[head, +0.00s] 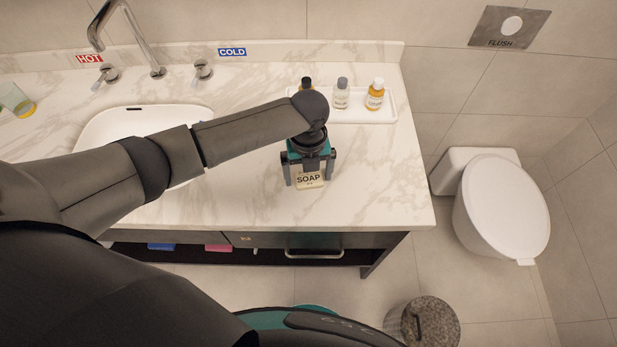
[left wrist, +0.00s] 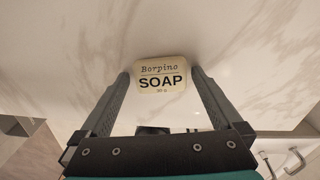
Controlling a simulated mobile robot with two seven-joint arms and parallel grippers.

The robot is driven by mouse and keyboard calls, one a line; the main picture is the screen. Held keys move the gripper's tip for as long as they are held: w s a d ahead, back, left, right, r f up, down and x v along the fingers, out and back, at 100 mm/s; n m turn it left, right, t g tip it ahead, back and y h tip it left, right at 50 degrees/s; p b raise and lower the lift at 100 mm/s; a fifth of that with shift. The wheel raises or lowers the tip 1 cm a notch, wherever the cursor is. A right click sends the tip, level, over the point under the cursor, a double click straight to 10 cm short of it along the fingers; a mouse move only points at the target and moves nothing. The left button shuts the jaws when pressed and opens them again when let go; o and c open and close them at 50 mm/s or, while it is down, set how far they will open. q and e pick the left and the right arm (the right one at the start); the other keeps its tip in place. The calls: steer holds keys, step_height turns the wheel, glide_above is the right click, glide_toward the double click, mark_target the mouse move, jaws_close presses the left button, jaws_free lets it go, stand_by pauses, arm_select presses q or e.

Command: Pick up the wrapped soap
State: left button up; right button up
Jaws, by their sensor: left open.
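The wrapped soap (head: 310,181) is a small cream packet with dark "SOAP" lettering. It lies on the marble counter (head: 378,190), right of the sink. My left gripper (head: 309,178) is over it, pointing down, with one finger to each side. In the left wrist view the soap (left wrist: 161,75) sits between the tips of the left gripper (left wrist: 160,80), which is open. Whether the fingers touch its sides is hard to tell. The gripper body hides the back part of the soap in the head view. My right gripper is not in view.
A white tray (head: 386,116) with small bottles stands behind the gripper. The sink (head: 100,132) and tap (head: 152,60) are to the left. The counter to the right of the soap is clear. A toilet (head: 505,205) and bin (head: 428,322) stand off the counter.

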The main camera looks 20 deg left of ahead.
arm_select(q)
steer(key=c, duration=1.2)
steer(key=shift+o, duration=0.2)
steer(key=shift+r, duration=0.1)
